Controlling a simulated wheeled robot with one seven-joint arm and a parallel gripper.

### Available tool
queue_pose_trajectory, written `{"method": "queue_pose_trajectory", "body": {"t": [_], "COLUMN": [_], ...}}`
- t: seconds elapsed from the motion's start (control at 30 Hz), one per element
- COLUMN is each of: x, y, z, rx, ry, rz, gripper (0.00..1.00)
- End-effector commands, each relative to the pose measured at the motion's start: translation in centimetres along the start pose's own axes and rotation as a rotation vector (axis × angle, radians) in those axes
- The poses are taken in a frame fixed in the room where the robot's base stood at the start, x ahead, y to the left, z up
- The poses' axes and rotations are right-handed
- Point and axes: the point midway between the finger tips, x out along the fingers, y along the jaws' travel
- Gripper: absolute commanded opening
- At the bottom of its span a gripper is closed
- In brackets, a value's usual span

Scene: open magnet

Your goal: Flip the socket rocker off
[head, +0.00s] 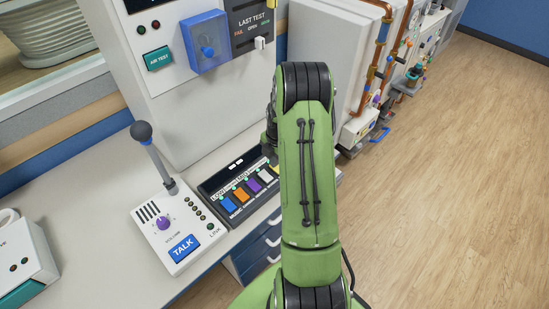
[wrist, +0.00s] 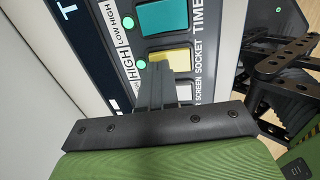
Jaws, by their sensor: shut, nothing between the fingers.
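In the wrist view the yellow rocker (wrist: 178,58) sits beside the label SOCKET, with a green lamp (wrist: 140,65) at its left end. My gripper (wrist: 157,68) is shut and empty. Its tips are over the left part of the yellow rocker and hide some of it. I cannot tell whether they touch it or which way it is tilted. In the head view the rocker panel (head: 212,187) lies on the counter, and my arm hides its right part, including the socket rocker and my fingertips.
A teal rocker (wrist: 162,17) labelled TIME and a white rocker (wrist: 184,92) labelled SCREEN flank the yellow one. Blue, orange and purple rockers (head: 253,184) are further left in the head view. A TALK box (head: 180,225) with a stalk microphone (head: 142,134) stands left of the panel.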

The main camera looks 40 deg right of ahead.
Motion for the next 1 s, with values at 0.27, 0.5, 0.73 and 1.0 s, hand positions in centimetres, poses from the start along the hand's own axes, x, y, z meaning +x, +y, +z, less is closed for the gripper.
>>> {"method": "queue_pose_trajectory", "body": {"t": [0.27,0.5,0.73,1.0], "x": [0.6,0.4,0.1,-0.3], "y": [-0.1,-0.9,-1.8,-1.5], "z": [-0.1,-0.1,-0.1,-0.1], "rx": [0.0,0.0,0.001,0.0], "ry": [0.004,0.005,0.005,0.003], "rz": [-0.048,-0.051,-0.053,-0.049], "gripper": [0.0,0.0,0.0,0.0]}}
